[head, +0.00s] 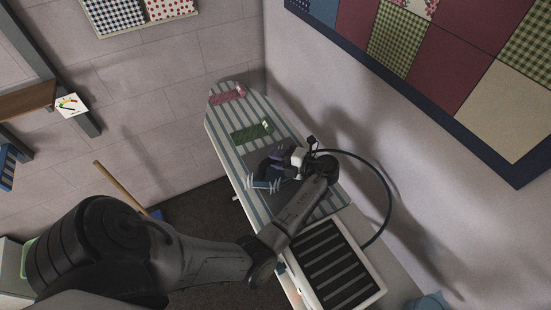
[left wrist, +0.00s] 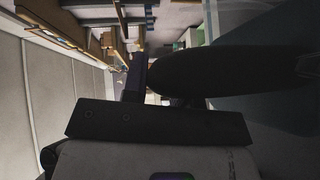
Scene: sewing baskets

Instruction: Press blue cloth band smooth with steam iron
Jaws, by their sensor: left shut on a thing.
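The steam iron (head: 297,157) is on the striped ironing board (head: 222,122) in the head view, largely hidden by my left wrist. My left gripper (head: 302,165) is shut on it, and the fingertips are hard to make out. The blue cloth band (head: 264,184) lies on the board just left of the iron, partly covered, with thin white curved marks over it. I cannot tell whether the iron's sole touches it. In the left wrist view a long dark shape (left wrist: 235,70), probably the handle, crosses in front of my left gripper (left wrist: 150,85). My right gripper is not in view.
A green band (head: 251,132) and a pink band (head: 228,96) lie farther up the board. A dark slatted rest (head: 337,264) in a pale frame stands at the near end. A dark hose (head: 388,190) loops right of the iron. The wall is close on the right.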

